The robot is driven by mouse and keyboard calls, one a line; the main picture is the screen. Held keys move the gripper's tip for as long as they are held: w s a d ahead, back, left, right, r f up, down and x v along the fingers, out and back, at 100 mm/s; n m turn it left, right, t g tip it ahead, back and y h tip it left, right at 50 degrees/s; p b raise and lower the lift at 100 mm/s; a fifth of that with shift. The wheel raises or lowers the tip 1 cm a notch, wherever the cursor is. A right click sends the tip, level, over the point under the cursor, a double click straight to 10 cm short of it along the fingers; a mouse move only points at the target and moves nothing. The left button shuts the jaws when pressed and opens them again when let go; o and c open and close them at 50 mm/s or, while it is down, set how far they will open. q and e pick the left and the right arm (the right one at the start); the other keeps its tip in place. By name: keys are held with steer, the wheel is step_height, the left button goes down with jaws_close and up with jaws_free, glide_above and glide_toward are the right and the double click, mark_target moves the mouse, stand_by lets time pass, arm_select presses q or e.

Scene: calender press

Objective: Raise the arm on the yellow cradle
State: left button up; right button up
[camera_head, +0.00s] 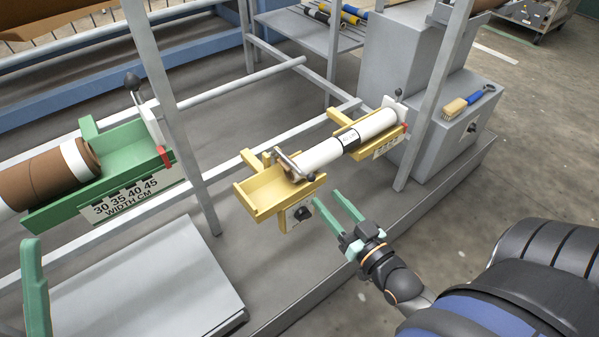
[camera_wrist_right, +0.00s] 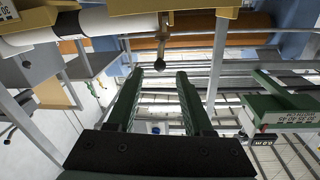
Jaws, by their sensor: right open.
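The yellow cradle (camera_head: 262,196) is in the middle of the head view, with a white roll (camera_head: 372,125) lying along it. A grey arm (camera_head: 289,166) lies low across the roll's near end. A black knob (camera_head: 302,213) shows at the cradle's front. In the right wrist view, a bar with a dark ball end (camera_wrist_right: 160,65) hangs beyond my fingertips, below the yellow cradle (camera_wrist_right: 206,22). My right gripper (camera_head: 338,205) is open and empty, to the right of the knob and apart from it. One green finger of my left gripper (camera_head: 35,285) shows at the left edge; its opening is hidden.
A green cradle (camera_head: 120,150) with a brown roll (camera_head: 48,178) stands left. Grey frame posts (camera_head: 165,105) rise near both cradles. A grey cabinet (camera_head: 455,125) with a brush (camera_head: 466,101) stands right. The floor right of the platform is clear.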

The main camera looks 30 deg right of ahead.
mark_target(290, 165)
steer(key=w+b, duration=0.3)
steer(key=w, duration=0.9)
steer(key=shift+d, duration=0.1)
steer(key=shift+c, duration=0.3)
jaws_close()
stand_by(0.8)
